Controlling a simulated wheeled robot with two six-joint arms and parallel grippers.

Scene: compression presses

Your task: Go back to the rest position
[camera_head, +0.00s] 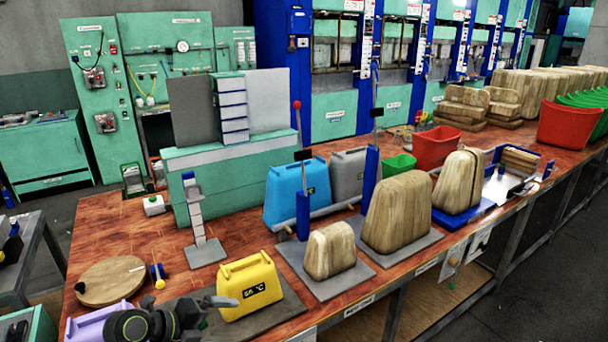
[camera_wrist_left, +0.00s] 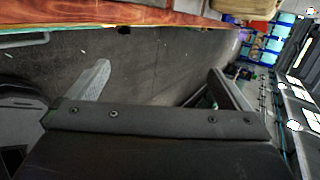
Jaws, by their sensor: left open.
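My left gripper (camera_head: 222,302) shows at the bottom left of the head view, beside the yellow block marked 55 °C (camera_head: 248,284). Whether it touches the block cannot be told. In the left wrist view my left gripper (camera_wrist_left: 160,85) has its two fingers wide apart, with nothing between them. Dark floor (camera_wrist_left: 150,60) lies beyond the fingers, and the wooden table edge (camera_wrist_left: 120,14) runs along the top of that view. My right gripper shows in neither view.
The wooden table (camera_head: 110,215) carries a round wooden board (camera_head: 110,282), a purple item (camera_head: 95,325), a blue canister (camera_head: 297,192), presses with wooden blocks (camera_head: 397,212), and a red bin (camera_head: 437,147). Blue-framed machines (camera_head: 329,100) stand behind. Floor is clear at the right front.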

